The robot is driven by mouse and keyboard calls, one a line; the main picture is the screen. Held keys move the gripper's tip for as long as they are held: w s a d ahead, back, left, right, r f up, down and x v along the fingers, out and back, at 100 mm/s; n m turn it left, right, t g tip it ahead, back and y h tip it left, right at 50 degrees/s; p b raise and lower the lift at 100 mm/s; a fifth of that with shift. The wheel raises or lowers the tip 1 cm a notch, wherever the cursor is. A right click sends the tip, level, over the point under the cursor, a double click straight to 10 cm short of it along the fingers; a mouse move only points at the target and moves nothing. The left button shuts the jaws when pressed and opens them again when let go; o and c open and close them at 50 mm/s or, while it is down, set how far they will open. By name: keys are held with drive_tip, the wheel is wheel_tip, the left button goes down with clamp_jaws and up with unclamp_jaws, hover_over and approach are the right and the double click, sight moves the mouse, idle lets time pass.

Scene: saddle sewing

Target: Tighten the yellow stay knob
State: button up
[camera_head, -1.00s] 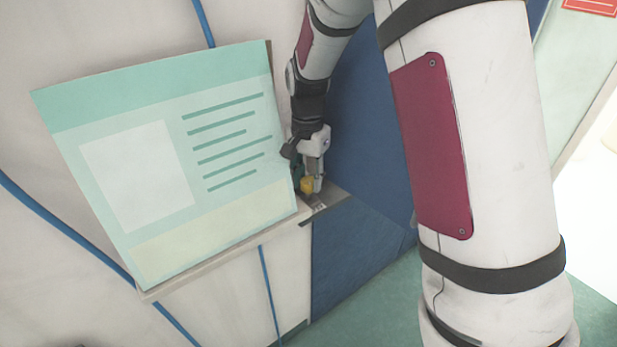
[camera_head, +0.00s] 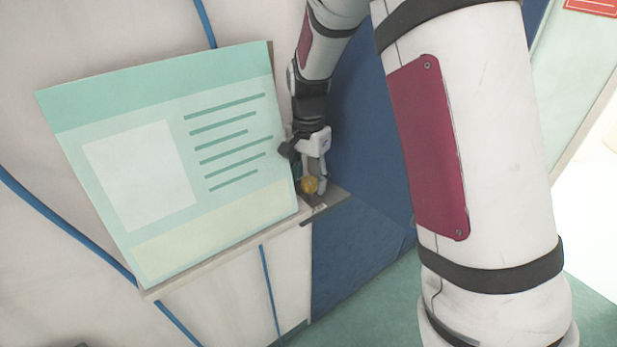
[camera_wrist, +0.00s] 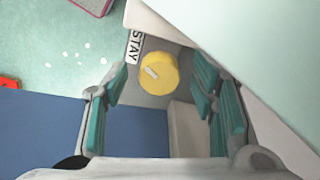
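The yellow stay knob (camera_wrist: 158,74) is a round disc with a pale mark on its face, seen in the wrist view between the tips of my gripper (camera_wrist: 160,95). A white label reading "STAY" (camera_wrist: 134,46) lies beside it on a grey plate (camera_wrist: 176,49). In the wrist view the two teal-padded fingers are spread, with gaps on both sides of the knob. In the head view the yellow knob (camera_head: 309,185) shows at my gripper (camera_head: 314,180), above the end of a small ledge. The gripper partly hides it.
A large teal and white board (camera_head: 165,165) stands on the ledge (camera_head: 222,248), close to the left of my gripper. A blue panel (camera_head: 365,150) is to the right. Blue cables (camera_head: 70,235) run along the pale wall. Green floor (camera_head: 350,295) lies below.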

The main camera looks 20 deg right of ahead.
sight(309, 182)
wheel_tip(309, 182, up, 12)
idle(0.6)
drive_tip(key=shift+s+r, duration=0.1)
